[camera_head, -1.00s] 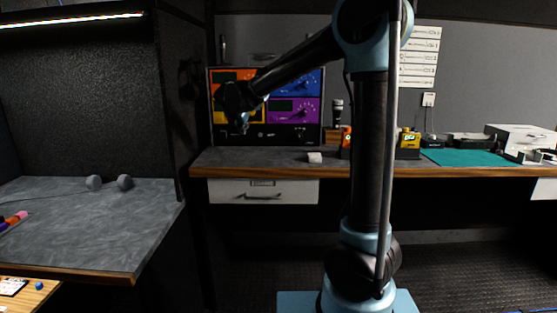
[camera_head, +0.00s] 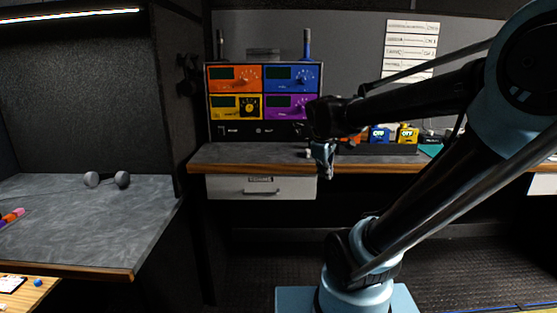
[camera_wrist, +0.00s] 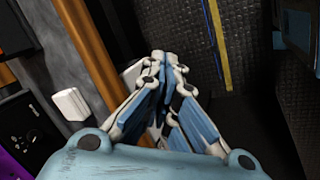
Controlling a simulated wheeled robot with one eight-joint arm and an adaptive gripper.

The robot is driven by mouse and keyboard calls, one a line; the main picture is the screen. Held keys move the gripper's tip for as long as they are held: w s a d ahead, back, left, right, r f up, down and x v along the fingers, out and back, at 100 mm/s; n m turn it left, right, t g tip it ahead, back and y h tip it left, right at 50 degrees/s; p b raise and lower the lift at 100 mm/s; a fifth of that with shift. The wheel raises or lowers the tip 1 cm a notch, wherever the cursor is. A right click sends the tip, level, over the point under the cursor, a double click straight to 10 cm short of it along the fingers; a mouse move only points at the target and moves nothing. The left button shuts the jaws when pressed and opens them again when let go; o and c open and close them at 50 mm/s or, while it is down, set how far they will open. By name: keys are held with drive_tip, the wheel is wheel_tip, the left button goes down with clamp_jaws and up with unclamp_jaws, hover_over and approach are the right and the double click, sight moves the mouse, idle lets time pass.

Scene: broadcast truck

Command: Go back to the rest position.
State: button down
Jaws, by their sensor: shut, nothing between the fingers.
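My gripper (camera_head: 322,176) hangs pointing down at the front edge of the desk (camera_head: 240,154) in the head view, left of my bent arm. In the wrist view my gripper (camera_wrist: 167,60) has its fingers drawn together at the tips, with nothing between them. A small white block (camera_wrist: 70,104) lies on the desk to the left of the fingers in the wrist view.
An instrument rack (camera_head: 236,107) with orange, blue, yellow and purple panels stands at the back of the desk. Blue and yellow switch boxes (camera_head: 408,135) stand to its right. A white drawer (camera_head: 230,187) is under the desk. A grey side table (camera_head: 80,220) is at left.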

drive_tip(key=s+d+f+m+g+y, duration=0.1)
drive_tip(key=s+f+m, duration=0.4)
drive_tip(key=s, duration=0.3)
drive_tip(key=s+d+f+m+g, duration=0.1)
drive_tip(key=s+d+f+m, duration=0.1)
drive_tip(key=s+f+m, duration=0.3)
drive_tip(key=s+f, duration=0.1)
drive_tip(key=s, duration=0.2)
drive_tip(key=shift+s+f+m+y, duration=0.2)
drive_tip(key=shift+f+m+y, duration=0.1)
drive_tip(key=shift+m+y, duration=0.1)
drive_tip(key=shift+w, duration=0.1)
